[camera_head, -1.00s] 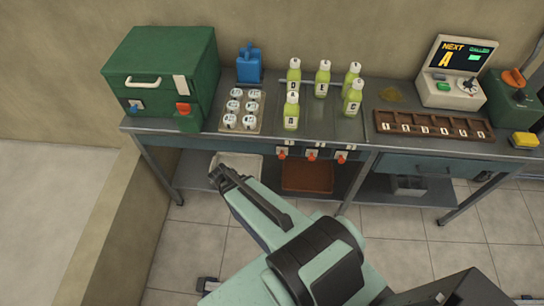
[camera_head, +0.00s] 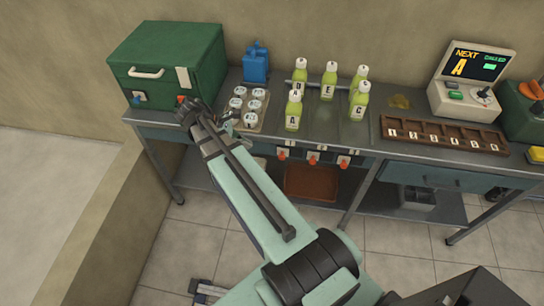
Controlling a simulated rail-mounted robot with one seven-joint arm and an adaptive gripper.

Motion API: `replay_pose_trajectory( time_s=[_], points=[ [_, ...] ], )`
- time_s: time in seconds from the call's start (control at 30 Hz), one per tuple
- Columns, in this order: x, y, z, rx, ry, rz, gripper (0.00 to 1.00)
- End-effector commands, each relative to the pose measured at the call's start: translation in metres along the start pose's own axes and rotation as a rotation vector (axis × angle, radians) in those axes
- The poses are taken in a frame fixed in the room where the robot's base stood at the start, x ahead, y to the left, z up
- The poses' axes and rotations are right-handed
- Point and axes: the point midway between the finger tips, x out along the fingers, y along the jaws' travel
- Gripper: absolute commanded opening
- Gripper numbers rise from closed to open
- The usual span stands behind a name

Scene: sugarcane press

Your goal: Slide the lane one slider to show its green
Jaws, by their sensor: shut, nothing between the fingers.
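Three small sliders with orange-red knobs sit in a row on the front edge of the metal bench. The lane one slider (camera_head: 282,155) is the leftmost, with the lane two slider (camera_head: 313,160) and lane three slider (camera_head: 344,164) to its right. I see no green on them; their small plates look pale, and the lane numbers are too small to read surely. My gripper (camera_head: 187,110) is shut and empty, up and left of the lane one slider, in front of the green box's right side. It hides most of a small orange-topped green part there.
Several lettered yellow-green bottles (camera_head: 293,112) stand on the bench behind the sliders. A tray of white-lidded cups (camera_head: 238,104) lies close right of my gripper. The green box (camera_head: 168,55) and blue jug (camera_head: 256,64) stand behind. A screen (camera_head: 473,65) reads "NEXT A".

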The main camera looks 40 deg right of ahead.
Motion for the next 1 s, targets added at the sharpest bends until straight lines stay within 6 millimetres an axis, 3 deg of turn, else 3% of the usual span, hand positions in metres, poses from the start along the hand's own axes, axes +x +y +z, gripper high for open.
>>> replay_pose_trajectory(
  time_s=[0.23,0.67,0.87,1.0],
  points=[
    [-0.012,0.008,0.015,-0.014,-0.019,0.006,0.0],
    [-0.011,0.008,0.016,-0.014,-0.021,0.006,0.0],
    [0.005,0.007,0.017,-0.015,-0.022,0.004,0.0],
    [0.028,0.007,0.018,-0.015,-0.022,0.003,0.0]
  ],
)
